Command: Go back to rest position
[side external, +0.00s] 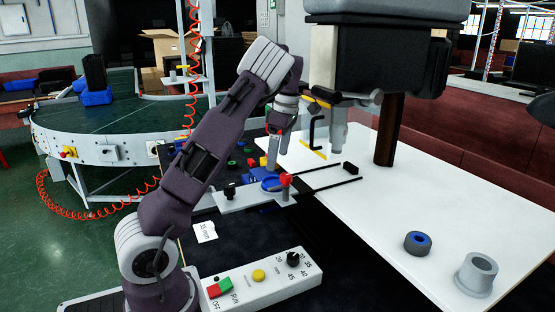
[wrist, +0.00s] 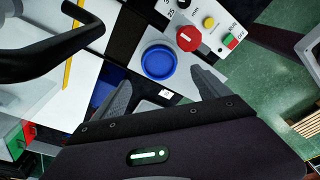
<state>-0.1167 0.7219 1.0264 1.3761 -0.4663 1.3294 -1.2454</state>
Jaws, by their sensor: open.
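My gripper (side external: 272,152) points down over the fixture in the middle of the work area, with my arm bent above it. In the wrist view, the two grey fingers of my gripper (wrist: 161,80) stand apart with nothing clearly held. A blue round part (wrist: 158,62) shows between and beyond the fingertips; I cannot tell the exact gap. It also shows in the side view as a blue part (side external: 271,183) on the fixture, just below my gripper. A red knob (side external: 286,179) stands beside it and shows in the wrist view (wrist: 188,38).
A control box (side external: 262,283) with buttons and a dial lies in front. A large dark machine head (side external: 385,65) and its column (side external: 388,130) stand right of my gripper. A white table (side external: 365,215) holds a black-blue ring (side external: 418,243) and a grey collar (side external: 476,273). The curved conveyor (side external: 100,120) is left.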

